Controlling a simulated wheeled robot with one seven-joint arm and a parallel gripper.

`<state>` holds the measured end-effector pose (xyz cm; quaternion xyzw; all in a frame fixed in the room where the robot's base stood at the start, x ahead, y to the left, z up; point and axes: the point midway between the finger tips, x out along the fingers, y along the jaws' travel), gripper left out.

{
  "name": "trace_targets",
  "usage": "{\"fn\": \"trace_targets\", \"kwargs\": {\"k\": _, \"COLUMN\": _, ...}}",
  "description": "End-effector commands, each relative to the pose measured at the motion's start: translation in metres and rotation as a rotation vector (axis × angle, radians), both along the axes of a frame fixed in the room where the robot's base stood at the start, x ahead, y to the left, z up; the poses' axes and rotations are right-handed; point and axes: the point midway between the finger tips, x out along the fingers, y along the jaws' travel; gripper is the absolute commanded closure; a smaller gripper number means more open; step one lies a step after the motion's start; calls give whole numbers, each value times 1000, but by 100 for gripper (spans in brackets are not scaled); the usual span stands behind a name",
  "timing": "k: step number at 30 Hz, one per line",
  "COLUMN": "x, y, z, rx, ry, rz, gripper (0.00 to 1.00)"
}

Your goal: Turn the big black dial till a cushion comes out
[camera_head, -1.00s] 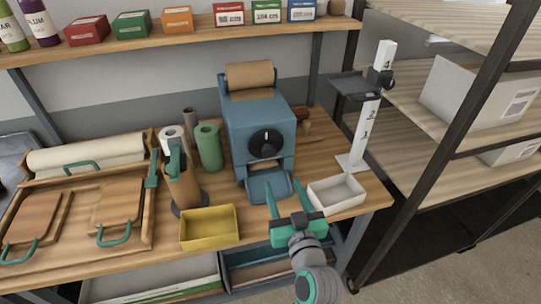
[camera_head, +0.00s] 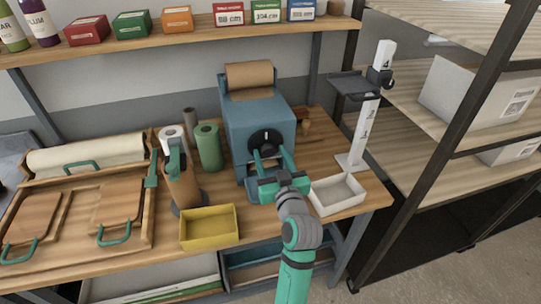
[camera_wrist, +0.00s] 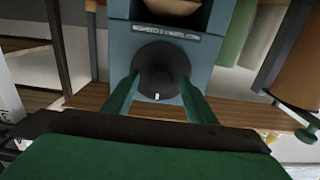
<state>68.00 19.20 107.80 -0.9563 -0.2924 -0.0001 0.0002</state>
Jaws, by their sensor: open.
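The big black dial (camera_head: 265,142) is on the front of a blue machine (camera_head: 259,112) with a roll of brown paper (camera_head: 250,75) on top. My gripper (camera_head: 268,154) is open in front of the dial, its green fingers pointing at it. In the wrist view the dial (camera_wrist: 161,70) sits between the two fingertips (camera_wrist: 160,84), with a white mark at its lower edge. I cannot tell whether the fingers touch it. The machine's outlet tray is mostly hidden behind my gripper. No cushion is visible.
A yellow bin (camera_head: 209,227) and a white bin (camera_head: 337,194) stand on the bench either side of my arm. Green and brown rolls (camera_head: 208,147) stand left of the machine. A white height gauge (camera_head: 367,130) stands to the right.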

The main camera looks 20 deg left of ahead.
Motion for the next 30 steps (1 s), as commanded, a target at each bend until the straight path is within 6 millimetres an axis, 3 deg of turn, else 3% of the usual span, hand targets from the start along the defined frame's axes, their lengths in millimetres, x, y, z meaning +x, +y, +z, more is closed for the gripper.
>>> {"fn": "trace_targets", "kwargs": {"k": 10, "x": 3, "y": 3, "z": 0, "rx": -1, "ry": 1, "rz": 1, "gripper": 49}}
{"fn": "trace_targets", "kwargs": {"k": 15, "x": 3, "y": 1, "z": 0, "rx": 0, "ry": 0, "rz": -2, "gripper": 87}}
{"fn": "trace_targets", "kwargs": {"k": 16, "x": 4, "y": 1, "z": 0, "rx": 0, "ry": 0, "rz": -2, "gripper": 90}}
{"fn": "trace_targets", "kwargs": {"k": 30, "x": 3, "y": 2, "z": 0, "rx": 77, "ry": 53, "rz": -1, "gripper": 90}}
